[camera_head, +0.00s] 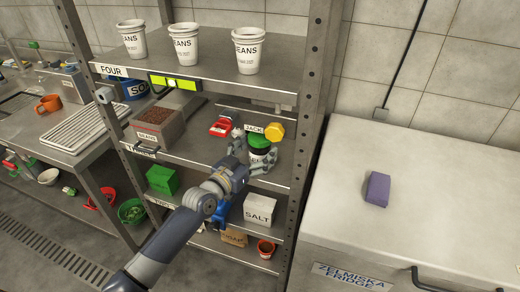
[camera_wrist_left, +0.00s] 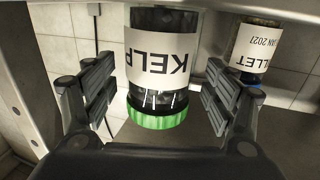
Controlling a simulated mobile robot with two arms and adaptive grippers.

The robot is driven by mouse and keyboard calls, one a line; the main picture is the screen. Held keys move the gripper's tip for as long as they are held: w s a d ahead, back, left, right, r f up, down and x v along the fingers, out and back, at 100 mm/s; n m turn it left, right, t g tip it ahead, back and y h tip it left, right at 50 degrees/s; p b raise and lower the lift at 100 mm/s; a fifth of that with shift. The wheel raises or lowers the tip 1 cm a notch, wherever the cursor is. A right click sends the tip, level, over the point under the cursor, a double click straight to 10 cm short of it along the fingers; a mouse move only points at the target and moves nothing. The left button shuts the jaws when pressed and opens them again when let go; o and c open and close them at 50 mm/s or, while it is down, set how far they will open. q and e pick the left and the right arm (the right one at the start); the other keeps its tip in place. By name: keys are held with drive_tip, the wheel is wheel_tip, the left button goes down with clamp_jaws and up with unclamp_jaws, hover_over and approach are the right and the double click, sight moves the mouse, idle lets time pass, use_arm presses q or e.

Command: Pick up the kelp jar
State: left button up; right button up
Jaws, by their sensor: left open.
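The kelp jar (camera_head: 260,153) is a dark jar with a green lid and a white label, upright on the middle shelf of the metal rack. In the left wrist view the kelp jar (camera_wrist_left: 160,60) appears upside down, its KELP label readable and its green lid toward my palm. My left gripper (camera_head: 256,157) is open around the jar. In the left wrist view its two fingers (camera_wrist_left: 158,95) stand on either side of the jar, with visible gaps to it. My right gripper is not in view.
A jar with a partly readable "LLET" label (camera_wrist_left: 256,52) stands close beside the kelp jar. A yellow-topped item (camera_head: 275,131) and a red item (camera_head: 221,128) are also on this shelf. The rack's post (camera_head: 305,130) is close on the right. A salt box (camera_head: 260,211) sits below.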

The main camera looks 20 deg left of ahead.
use_arm(q)
drive_tip(key=shift+x, duration=0.95)
drive_tip(key=c, duration=1.3)
drive_tip(key=shift+r, duration=0.1)
drive_tip(key=shift+c, duration=0.3)
